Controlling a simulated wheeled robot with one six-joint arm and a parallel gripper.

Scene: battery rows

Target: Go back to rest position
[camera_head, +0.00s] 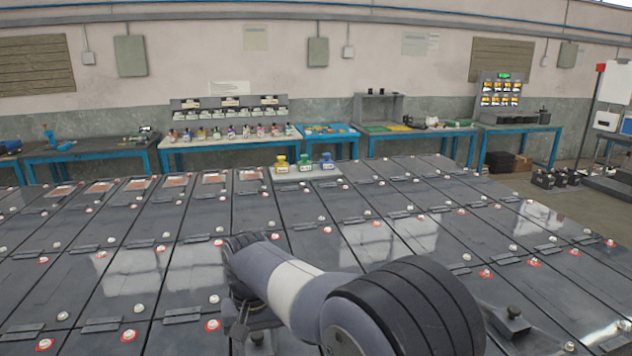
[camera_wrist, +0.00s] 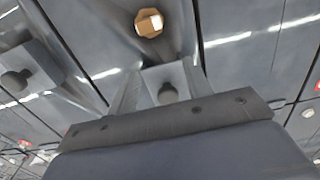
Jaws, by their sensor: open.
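My arm shows in the lower middle of the head view, grey and white with black joints. It reaches left and bends downward over the dark battery tops (camera_head: 345,290). My gripper (camera_wrist: 160,82) shows in the wrist view above a wide dark bar. Its jaws are apart, with nothing held between them. A brown six-sided piece (camera_wrist: 149,22) is at the top of the wrist view.
Rows of batteries with white and red-ringed terminals fill the foreground. Yellow, green and blue bottles (camera_head: 305,163) stand at the far edge of the rows. Blue-framed workbenches (camera_head: 195,142) line the wall. Open floor (camera_head: 566,205) shows at the right.

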